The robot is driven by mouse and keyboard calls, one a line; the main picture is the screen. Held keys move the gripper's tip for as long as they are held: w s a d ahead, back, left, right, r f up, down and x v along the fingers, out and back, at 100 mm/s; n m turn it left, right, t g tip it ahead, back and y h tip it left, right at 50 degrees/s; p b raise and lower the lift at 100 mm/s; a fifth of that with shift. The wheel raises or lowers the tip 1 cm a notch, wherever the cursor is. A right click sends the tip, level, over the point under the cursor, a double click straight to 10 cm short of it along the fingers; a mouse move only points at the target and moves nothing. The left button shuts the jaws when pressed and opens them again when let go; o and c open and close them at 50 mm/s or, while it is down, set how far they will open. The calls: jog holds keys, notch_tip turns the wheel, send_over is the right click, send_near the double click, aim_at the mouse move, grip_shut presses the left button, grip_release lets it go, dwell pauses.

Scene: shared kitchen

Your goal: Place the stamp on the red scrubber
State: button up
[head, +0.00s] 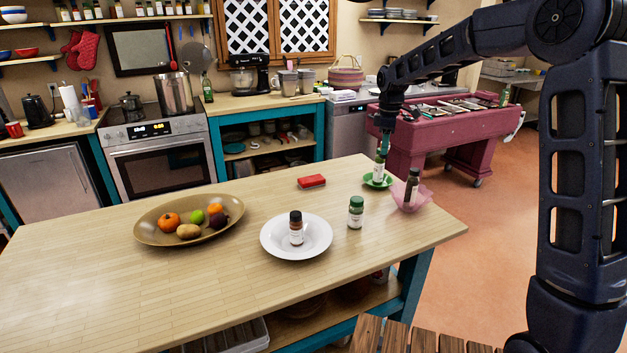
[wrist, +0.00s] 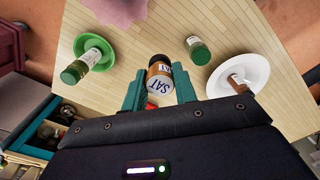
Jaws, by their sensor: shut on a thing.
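My gripper (wrist: 158,74) is shut on the stamp (wrist: 160,86), a brown-handled piece with a pale face lettered "SAT" turned toward the wrist camera. In the head view my gripper (head: 386,142) hangs over the far right part of the table, and the stamp is not clearly seen there. The red scrubber (head: 312,181) lies flat on the table, left of my gripper. In the wrist view only a sliver of red scrubber (wrist: 151,105) shows beside the stamp; the rest is hidden behind the stamp and gripper.
A green saucer (head: 369,182) with a green-capped bottle and a pink bowl (head: 424,202) with a dark bottle stand at right. A green-capped jar (head: 355,212), a white plate (head: 275,250) with a brown bottle, and a fruit dish (head: 150,231) are nearer. The wood around the scrubber is clear.

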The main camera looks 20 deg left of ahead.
jog(key=w+a+r, duration=0.1)
jog(key=w+a, duration=0.3)
jog(key=a, duration=0.4)
jog(key=w+a+r, duration=0.1)
jog(key=w+a, duration=0.4)
jog(key=a, duration=0.3)
send_over(312, 178)
jog(key=f, duration=0.2)
jog(key=shift+m, duration=0.3)
notch_tip(312, 178, down, 20)
jog(key=shift+s+r, duration=0.15)
jog(key=o, duration=1)
notch_tip(312, 178, up, 12)
jog(key=shift+r, duration=0.1)
